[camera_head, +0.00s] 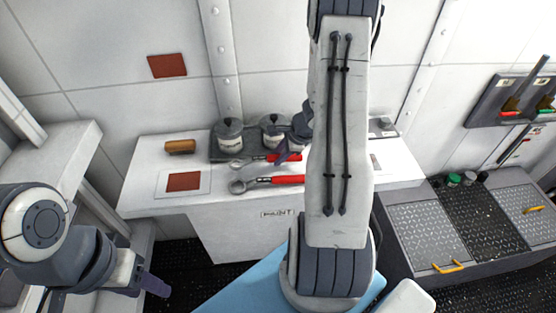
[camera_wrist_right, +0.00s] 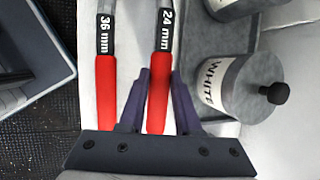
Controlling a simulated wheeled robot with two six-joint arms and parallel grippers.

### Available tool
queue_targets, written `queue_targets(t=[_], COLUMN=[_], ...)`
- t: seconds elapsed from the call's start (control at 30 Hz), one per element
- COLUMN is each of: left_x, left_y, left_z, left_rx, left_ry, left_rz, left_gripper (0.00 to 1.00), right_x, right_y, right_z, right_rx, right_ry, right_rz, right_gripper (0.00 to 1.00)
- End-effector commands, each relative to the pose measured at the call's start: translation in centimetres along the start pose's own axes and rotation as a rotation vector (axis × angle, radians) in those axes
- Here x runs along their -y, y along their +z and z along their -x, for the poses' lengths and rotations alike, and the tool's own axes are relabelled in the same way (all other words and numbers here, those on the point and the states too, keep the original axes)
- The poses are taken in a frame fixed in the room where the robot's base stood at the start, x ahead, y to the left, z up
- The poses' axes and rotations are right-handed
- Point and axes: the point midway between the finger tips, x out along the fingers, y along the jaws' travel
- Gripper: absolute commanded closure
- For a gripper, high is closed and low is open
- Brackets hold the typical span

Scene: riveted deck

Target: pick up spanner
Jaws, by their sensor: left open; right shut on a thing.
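Two spanners with red handles lie side by side on the white bench (camera_head: 150,205). The rear one, marked 24 mm (camera_head: 240,162), also shows in the right wrist view (camera_wrist_right: 158,92). The front one, marked 36 mm (camera_head: 280,180), lies beside it in the right wrist view (camera_wrist_right: 106,90). My right gripper (camera_wrist_right: 158,88) is shut on the red handle of the 24 mm spanner; I cannot tell any lift off the bench. In the head view my right arm hides part of the bench. My left gripper (camera_head: 156,286) is open and empty, low at the left, away from the bench.
Lidded paint pots, one marked WHITE (camera_wrist_right: 236,85), stand on a grey tray (camera_wrist_right: 205,60) just behind the spanners. A brown block (camera_head: 180,147) and a dark red square (camera_head: 184,181) are at the bench's left. A grey cabinet with yellow handles (camera_head: 448,267) stands at right.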

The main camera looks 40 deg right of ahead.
Motion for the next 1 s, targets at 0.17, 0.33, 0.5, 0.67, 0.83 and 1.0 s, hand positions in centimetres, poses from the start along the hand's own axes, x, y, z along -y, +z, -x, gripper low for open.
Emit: queue_targets(t=[0.17, 0.33, 0.5, 0.67, 0.83, 1.0], left_x=[0.0, 0.0, 0.0, 0.0, 0.0, 0.0], left_y=[0.0, 0.0, 0.0, 0.0, 0.0, 0.0], left_z=[0.6, 0.5, 0.3, 0.1, 0.1, 0.1], left_rx=[0.0, 0.0, 0.0, 0.0, 0.0, 0.0], left_ry=[0.0, 0.0, 0.0, 0.0, 0.0, 0.0], left_rz=[0.0, 0.0, 0.0, 0.0, 0.0, 0.0], left_gripper=[0.5, 0.5, 0.5, 0.5, 0.5, 0.5], right_x=[0.8, 1.2, 1.4, 1.6, 1.6, 1.6], right_y=[-1.4, -4.1, -6.2, -7.3, -7.6, -7.6], right_z=[3.8, 7.4, 10.1, 11.6, 12.1, 12.1], right_rx=[-0.003, -0.003, -0.003, -0.002, 0.0, 0.0], right_ry=[-0.007, -0.009, -0.005, -0.004, -0.001, -0.001], right_rz=[-0.004, -0.004, -0.001, 0.0, -0.001, 0.0], right_gripper=[1.0, 1.0, 1.0, 1.0, 1.0, 1.0])
